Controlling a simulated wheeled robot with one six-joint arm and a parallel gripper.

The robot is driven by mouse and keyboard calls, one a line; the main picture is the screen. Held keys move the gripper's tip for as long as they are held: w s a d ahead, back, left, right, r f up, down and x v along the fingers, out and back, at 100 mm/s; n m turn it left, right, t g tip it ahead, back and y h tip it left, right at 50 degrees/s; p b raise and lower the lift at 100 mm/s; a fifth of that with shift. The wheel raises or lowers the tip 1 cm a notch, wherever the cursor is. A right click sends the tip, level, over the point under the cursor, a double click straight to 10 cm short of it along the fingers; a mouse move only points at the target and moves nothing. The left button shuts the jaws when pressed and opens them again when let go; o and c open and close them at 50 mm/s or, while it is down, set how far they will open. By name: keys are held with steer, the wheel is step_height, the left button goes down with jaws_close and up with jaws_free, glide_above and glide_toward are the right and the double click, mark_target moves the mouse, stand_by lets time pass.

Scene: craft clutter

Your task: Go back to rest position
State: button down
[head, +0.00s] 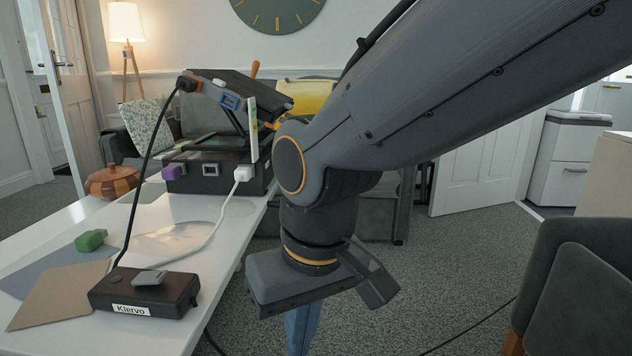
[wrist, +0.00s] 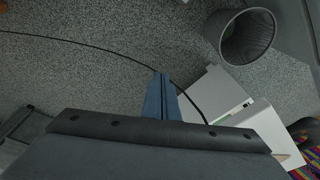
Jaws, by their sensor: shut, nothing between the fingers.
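My gripper (head: 302,330) hangs down beside the white table's right edge, over the carpet, in the head view. Its blue fingers run out of the bottom of the picture. In the wrist view the fingers (wrist: 162,98) are together with nothing between them, above grey carpet. My arm comes in from the upper right and bends down at the elbow-like joint.
A dark chair (head: 580,290) stands right. A bin (wrist: 247,36) and a cable (wrist: 75,41) are on the floor.

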steer(key=s+d+g+p, duration=0.1)
steer(key=s+p, duration=0.1)
steer(key=s, duration=0.3)
steer(key=d+r+m+p, duration=0.3)
steer(key=d+r+p, duration=0.7)
steer(key=r+p, duration=0.4)
steer(key=d+r+m+h+p, duration=0.1)
steer(key=d+r+p, duration=0.9)
steer(key=p, duration=1.2)
steer(key=shift+s+d+r+m+h+p, duration=0.15)
steer(key=shift+d+r+m+h+p, duration=0.2)
steer(key=shift+r+m, duration=1.05)
steer(key=shift+a+r+n, duration=0.1)
steer(key=shift+r+n, duration=0.35)
steer(key=shift+n, duration=0.05)
